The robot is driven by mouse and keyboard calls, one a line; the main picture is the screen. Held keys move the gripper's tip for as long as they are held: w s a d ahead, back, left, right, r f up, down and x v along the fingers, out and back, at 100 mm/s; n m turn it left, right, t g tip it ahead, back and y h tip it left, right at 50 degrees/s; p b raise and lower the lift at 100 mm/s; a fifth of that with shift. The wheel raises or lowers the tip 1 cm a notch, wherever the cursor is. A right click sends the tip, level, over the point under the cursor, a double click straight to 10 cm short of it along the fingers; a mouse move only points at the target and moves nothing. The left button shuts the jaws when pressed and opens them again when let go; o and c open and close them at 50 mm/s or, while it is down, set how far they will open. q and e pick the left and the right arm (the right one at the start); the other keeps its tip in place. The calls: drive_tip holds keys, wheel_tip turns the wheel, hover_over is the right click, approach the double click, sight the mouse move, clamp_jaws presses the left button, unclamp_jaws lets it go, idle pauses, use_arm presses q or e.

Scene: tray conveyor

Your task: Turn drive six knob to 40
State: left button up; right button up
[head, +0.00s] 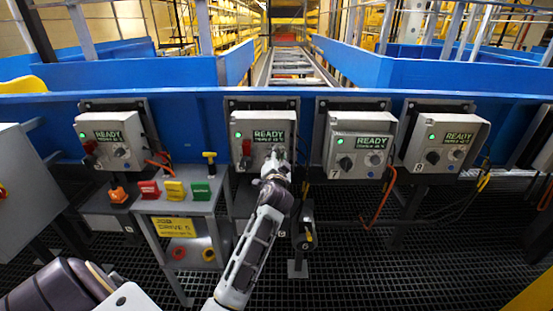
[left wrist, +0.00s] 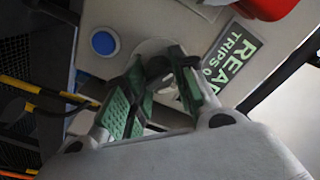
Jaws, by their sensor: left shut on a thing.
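The drive six box (head: 239,122) is the second grey box from the left, beside the box marked 7. Its green light is lit and its display (head: 269,136) reads READY; the smaller line is too blurred to read. My left gripper (head: 276,160) is at the lower right of its front. In the left wrist view, the fingers (left wrist: 155,92) are shut on the dark knob (left wrist: 158,68), which sits on a round pale dial plate. The fingers hide much of the knob and its scale, so its setting cannot be read. My right gripper is not in view.
A red handle (head: 246,149) is left of the knob and a blue button (left wrist: 103,42) is near it. Similar boxes stand left (head: 110,137) and right (head: 361,143). A stand (head: 172,207) with red, yellow and green tags is left of my arm. Orange cables hang nearby.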

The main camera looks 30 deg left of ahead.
use_arm(q)
drive_tip(key=shift+f, duration=0.1)
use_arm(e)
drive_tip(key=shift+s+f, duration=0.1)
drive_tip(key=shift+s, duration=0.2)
use_arm(q)
drive_tip(key=o, duration=1)
drive_tip(key=shift+o, duration=0.3)
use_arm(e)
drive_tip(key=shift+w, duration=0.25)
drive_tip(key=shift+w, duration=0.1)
use_arm(q)
drive_tip(key=shift+d, duration=0.1)
drive_tip(key=shift+v, duration=3.7)
drive_tip(key=shift+s, duration=0.15)
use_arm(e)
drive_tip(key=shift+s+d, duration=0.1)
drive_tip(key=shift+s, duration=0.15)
